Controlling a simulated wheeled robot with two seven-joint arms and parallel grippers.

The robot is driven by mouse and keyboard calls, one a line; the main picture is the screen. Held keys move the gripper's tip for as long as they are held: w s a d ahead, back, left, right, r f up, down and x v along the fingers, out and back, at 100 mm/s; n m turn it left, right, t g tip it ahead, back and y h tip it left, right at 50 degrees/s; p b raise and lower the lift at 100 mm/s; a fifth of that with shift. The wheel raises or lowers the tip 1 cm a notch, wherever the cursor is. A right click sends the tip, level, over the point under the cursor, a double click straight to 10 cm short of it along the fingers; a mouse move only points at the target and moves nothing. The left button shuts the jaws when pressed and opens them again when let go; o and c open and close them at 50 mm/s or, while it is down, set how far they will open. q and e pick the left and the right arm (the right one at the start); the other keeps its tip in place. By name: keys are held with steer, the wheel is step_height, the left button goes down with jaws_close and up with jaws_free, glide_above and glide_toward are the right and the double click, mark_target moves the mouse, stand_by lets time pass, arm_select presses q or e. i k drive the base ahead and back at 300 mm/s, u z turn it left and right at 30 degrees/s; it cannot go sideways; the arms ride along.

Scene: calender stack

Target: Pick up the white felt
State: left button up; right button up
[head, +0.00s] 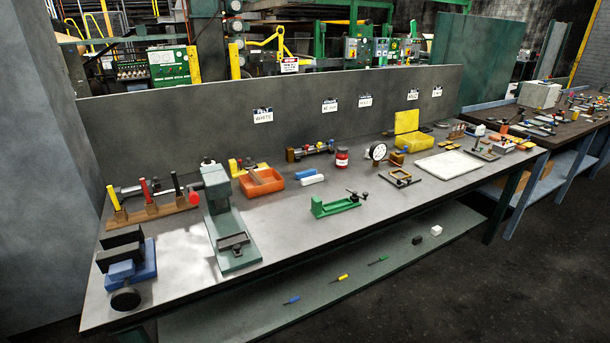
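A flat white rectangular sheet or slab (449,164) lies on the right half of the workbench (290,228). A small white block (312,179) lies beside a blue block (304,174) near the bench's middle. A small white cube (436,230) sits on the lower shelf. I cannot tell for certain which of these white things is the felt. Neither of my grippers shows in the head view.
A grey-green press (222,218) and a blue vise (130,270) stand at the left. An orange tray (262,183), green fixture (335,205), dial gauge (377,152) and open yellow case (412,140) also occupy the bench. Its front middle is clear.

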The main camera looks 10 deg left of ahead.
mark_target(316, 178)
steer(key=z, duration=0.5)
steer(key=k, duration=0.65)
steer(key=z, duration=1)
steer(key=i, duration=1.55)
steer(key=z, duration=0.25)
steer(key=i, duration=2)
steer(key=u, duration=0.85)
steer(key=i, duration=0.95)
steer(key=u, duration=1.7)
steer(key=i, duration=0.75)
steer(key=u, duration=0.6)
